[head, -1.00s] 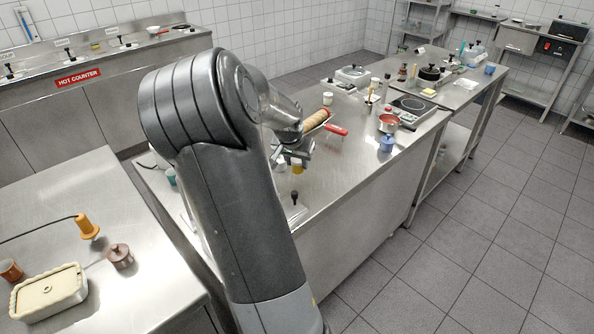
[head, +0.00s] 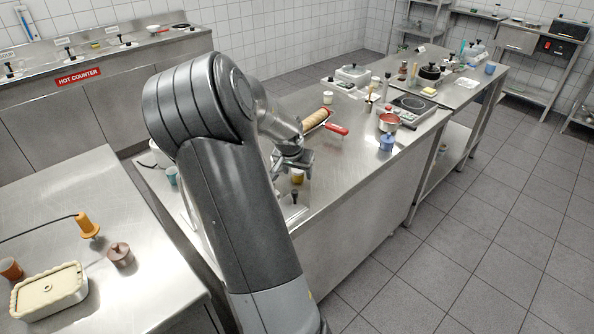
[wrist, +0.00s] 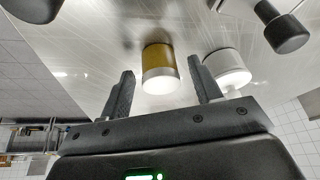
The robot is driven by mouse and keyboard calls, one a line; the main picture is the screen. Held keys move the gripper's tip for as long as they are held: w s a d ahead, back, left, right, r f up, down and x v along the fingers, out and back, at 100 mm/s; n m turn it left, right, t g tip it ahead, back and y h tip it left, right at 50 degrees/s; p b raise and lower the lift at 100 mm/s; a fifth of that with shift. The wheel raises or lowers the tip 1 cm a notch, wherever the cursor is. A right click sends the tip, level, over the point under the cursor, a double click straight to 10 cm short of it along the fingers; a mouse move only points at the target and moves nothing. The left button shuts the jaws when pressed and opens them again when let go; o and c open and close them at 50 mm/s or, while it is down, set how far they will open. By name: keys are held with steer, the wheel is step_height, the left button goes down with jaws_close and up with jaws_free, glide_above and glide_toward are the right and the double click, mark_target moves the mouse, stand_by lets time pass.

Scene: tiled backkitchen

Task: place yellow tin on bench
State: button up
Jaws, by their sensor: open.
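The yellow tin (head: 297,178) is on the steel bench (head: 345,180), just below my gripper (head: 291,161) in the head view. In the wrist view, the yellow tin (wrist: 158,62) has a pale end facing me and lies between the lines of my two fingers, with a gap on each side. My gripper (wrist: 163,85) is open and holds nothing. It points down at the bench. Whether the fingertips reach past the tin's near end is hard to tell.
A white tin (wrist: 228,70) stands close beside the right finger. A black-knobbed item (wrist: 286,32) lies beyond it. The front right bench top is clear.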

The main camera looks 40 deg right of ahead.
steer(key=v, duration=1.2)
steer(key=shift+r, duration=0.15)
stand_by(0.4)
